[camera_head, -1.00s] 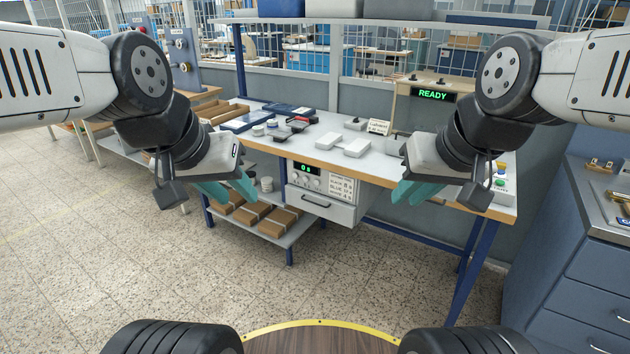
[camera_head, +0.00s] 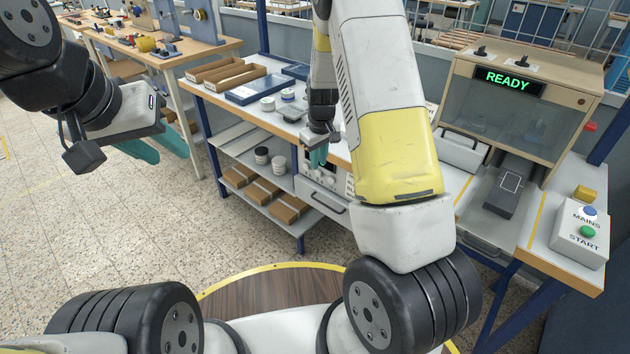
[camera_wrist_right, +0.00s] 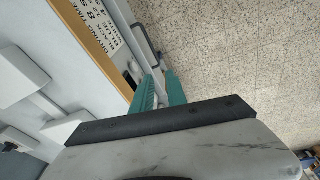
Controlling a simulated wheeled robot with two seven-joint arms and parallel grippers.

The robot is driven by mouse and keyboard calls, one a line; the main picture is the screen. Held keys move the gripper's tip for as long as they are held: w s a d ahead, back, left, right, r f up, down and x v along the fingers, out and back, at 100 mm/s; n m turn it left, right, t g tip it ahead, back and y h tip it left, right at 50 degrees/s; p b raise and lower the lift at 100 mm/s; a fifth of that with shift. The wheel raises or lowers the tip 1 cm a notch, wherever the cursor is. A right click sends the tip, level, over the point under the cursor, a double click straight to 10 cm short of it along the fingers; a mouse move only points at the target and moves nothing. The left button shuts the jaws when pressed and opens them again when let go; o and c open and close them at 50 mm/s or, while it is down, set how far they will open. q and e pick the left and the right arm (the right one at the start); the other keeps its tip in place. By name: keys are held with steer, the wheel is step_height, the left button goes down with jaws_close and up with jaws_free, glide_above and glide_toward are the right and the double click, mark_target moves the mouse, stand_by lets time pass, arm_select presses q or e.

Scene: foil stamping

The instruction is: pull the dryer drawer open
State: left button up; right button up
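The dryer drawer (camera_head: 316,194) is the light grey front under the bench, with a dark bar handle (camera_head: 326,203); it looks closed. In the wrist view the handle (camera_wrist_right: 143,38) lies just beyond my fingertips. My right gripper (camera_head: 318,157) reaches down at the bench's front edge, above the drawer and in front of the dryer's control panel. In the wrist view its teal fingers (camera_wrist_right: 160,82) are apart with nothing visible between them. My left gripper (camera_head: 155,148) hangs open and empty over the floor at the left. My right arm hides part of the dryer and bench.
The stamping press (camera_head: 515,100) reads READY at the right, beside a start-button box (camera_head: 580,233). Blue trays (camera_head: 252,91) and jars lie on the bench (camera_head: 215,97). Brown boxes (camera_head: 262,191) sit on the shelf below. The floor in front is clear.

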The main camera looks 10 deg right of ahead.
steer(key=n+h, duration=0.2)
glide_toward(325, 200)
steer(key=shift+g, duration=0.3)
steer(key=f, duration=0.2)
steer(key=s+f, duration=0.1)
steer(key=f, duration=0.1)
steer(key=s+f, duration=0.1)
steer(key=shift+s+d+f, duration=0.2)
steer(key=shift+d+f, duration=0.05)
steer(key=shift+f, duration=0.15)
steer(key=shift+c, duration=0.5)
jaws_close()
